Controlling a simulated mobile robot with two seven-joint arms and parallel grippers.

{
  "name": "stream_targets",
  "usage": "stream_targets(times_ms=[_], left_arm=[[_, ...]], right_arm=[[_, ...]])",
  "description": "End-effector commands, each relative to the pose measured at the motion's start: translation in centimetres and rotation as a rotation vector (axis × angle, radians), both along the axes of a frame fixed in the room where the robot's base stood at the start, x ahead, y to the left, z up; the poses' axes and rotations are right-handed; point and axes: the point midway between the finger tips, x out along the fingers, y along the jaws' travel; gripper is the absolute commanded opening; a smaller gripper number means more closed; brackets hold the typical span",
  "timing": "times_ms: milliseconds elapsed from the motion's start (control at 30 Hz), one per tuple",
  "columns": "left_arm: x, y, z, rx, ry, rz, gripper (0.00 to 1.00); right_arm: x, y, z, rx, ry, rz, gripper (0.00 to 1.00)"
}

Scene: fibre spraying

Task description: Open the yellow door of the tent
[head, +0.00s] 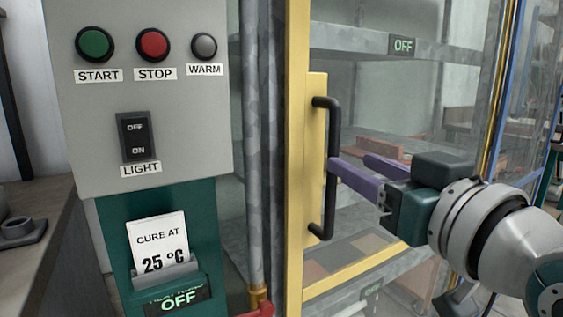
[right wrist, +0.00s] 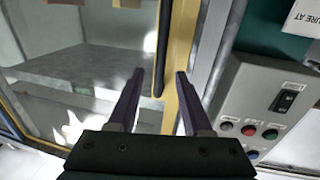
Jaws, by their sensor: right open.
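The tent's door has a yellow frame (head: 295,150) with a clear pane and appears shut against a grey post. A black vertical bar handle (head: 332,130) stands out from a yellow plate on the door. My right gripper (head: 351,162) comes in from the right, open, its purple fingers pointing at the handle. One fingertip overlaps the middle of the bar. In the right wrist view the handle (right wrist: 162,45) lies between the lines of the two open fingers (right wrist: 159,75), close to the yellow frame (right wrist: 181,40). Contact cannot be told. My left gripper is out of view.
A grey control panel (head: 140,90) with START, STOP, WARM and LIGHT controls stands left of the door. Below it is a teal card holder (head: 176,268). Shelves (head: 380,45) show behind the pane. A red valve handle (head: 258,311) is at the bottom.

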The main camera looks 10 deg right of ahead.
Motion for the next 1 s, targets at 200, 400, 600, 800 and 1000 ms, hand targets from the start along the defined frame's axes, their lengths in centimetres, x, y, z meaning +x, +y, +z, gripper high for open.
stream_targets(times_ms=[200,400,600,800,1000], left_arm=[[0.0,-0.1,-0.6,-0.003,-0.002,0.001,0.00],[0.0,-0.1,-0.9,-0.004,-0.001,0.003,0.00],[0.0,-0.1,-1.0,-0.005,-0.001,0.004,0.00],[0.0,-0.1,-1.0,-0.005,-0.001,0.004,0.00],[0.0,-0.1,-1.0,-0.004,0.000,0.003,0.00]], right_arm=[[4.0,0.6,0.0,0.000,-0.001,0.000,0.50],[6.2,1.0,-0.1,0.001,0.000,0.001,0.50],[6.7,1.1,0.0,0.001,0.001,0.001,0.50],[6.6,1.1,0.0,0.001,0.002,0.001,0.45],[6.6,1.1,-0.1,0.001,0.002,0.001,0.23]])
